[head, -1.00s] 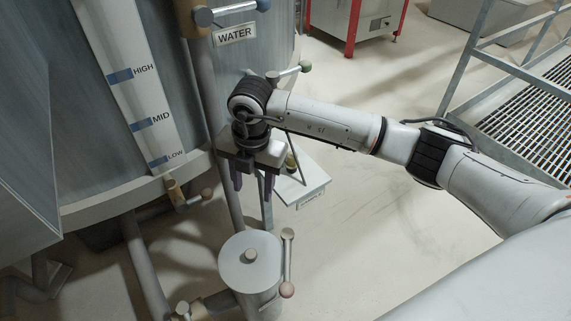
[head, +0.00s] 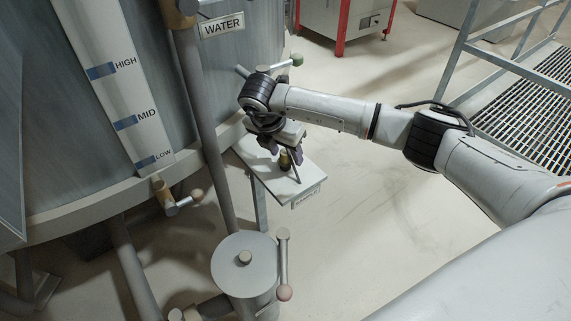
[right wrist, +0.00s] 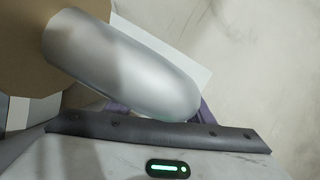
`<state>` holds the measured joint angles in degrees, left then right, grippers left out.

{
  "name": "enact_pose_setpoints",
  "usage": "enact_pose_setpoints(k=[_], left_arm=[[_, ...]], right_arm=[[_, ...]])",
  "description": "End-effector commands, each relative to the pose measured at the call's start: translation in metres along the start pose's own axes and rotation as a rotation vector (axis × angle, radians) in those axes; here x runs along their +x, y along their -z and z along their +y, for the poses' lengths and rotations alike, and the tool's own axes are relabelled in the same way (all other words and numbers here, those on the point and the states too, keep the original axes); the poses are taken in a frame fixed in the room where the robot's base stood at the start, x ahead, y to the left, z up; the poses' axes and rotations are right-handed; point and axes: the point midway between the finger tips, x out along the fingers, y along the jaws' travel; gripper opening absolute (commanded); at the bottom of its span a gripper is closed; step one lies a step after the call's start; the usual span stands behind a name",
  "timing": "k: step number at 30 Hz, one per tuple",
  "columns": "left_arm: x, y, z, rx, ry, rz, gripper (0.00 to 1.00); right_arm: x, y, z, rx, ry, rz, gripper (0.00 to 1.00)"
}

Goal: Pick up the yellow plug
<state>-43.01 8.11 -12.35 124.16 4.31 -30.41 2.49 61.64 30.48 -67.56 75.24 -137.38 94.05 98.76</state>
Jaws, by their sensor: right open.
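A small dark-yellow piece (head: 284,161), which may be the yellow plug, stands on the small white shelf (head: 262,174) beside the tank. My right gripper (head: 284,151) is open over the shelf, its purple fingers pointing down on either side of this piece. I cannot tell whether they touch it. In the right wrist view, a large grey rounded cylinder (right wrist: 125,70) hides most of the space between the purple fingers, and no yellow shows there. My left gripper is not in view.
The large grey tank (head: 60,130), with its level strip and WATER label (head: 222,24), stands left of the shelf. A green-knobbed lever (head: 282,63) is just behind my wrist. A round grey canister (head: 245,262) with a handle stands in front.

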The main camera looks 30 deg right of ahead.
Motion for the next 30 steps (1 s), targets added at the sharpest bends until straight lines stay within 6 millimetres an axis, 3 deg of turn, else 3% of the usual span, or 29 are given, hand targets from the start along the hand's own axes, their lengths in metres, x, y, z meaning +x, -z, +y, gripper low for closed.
enact_pose_setpoints(k=[10,18,30], left_arm=[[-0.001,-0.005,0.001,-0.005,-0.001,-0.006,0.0],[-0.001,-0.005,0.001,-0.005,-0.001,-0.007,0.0],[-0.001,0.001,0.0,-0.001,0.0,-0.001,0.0]], right_arm=[[0.009,0.001,0.001,-0.002,-0.002,0.001,0.46],[0.008,0.001,0.001,-0.001,-0.003,0.001,0.04],[-0.003,-0.004,0.001,-0.001,-0.005,0.0,0.04]])
